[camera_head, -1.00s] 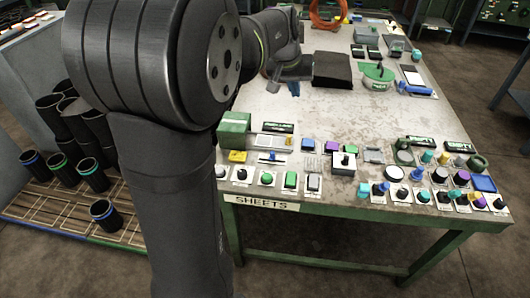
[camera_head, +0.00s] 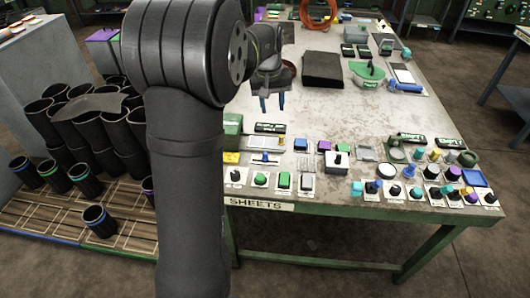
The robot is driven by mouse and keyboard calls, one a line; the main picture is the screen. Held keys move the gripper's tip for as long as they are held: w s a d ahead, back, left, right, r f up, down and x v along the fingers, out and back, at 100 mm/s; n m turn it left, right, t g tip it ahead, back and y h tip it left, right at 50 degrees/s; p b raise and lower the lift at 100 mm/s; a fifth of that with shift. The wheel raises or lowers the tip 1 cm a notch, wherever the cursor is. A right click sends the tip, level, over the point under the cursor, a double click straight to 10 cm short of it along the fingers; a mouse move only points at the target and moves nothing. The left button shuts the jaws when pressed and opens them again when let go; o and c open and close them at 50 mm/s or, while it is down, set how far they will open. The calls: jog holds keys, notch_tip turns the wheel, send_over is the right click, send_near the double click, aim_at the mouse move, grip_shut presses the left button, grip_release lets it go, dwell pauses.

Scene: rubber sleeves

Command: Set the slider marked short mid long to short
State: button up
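A pale plate with a small blue-and-dark slider knob (camera_head: 265,158) lies near the front left of the table, among the controls. Its markings are too small to read, so I cannot tell which setting it is at or confirm that it is the short mid long slider. My gripper (camera_head: 271,107) hangs above the table behind this plate, fingers pointing down. Its two blue fingers stand apart with nothing seen between them. It is clear of the slider.
A green box (camera_head: 232,129) stands left of the slider, close to my arm. Several switches and buttons line the table's front edge, with knobs at right (camera_head: 413,171). A black pad (camera_head: 322,68) lies farther back. The table's middle is bare. Black tubes (camera_head: 85,182) stand at left.

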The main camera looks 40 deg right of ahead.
aim_at(265, 152)
jog(key=shift+n+y, duration=0.8)
jog(key=f, duration=0.6)
jog(key=w+f, duration=0.1)
jog(key=f, duration=0.6)
jog(key=a+f, duration=0.1)
jog(key=f, duration=0.6)
jog(key=shift+w+a+f, duration=0.1)
jog(key=shift+w+f, duration=0.15)
jog(key=shift+w, duration=0.15)
grip_shut()
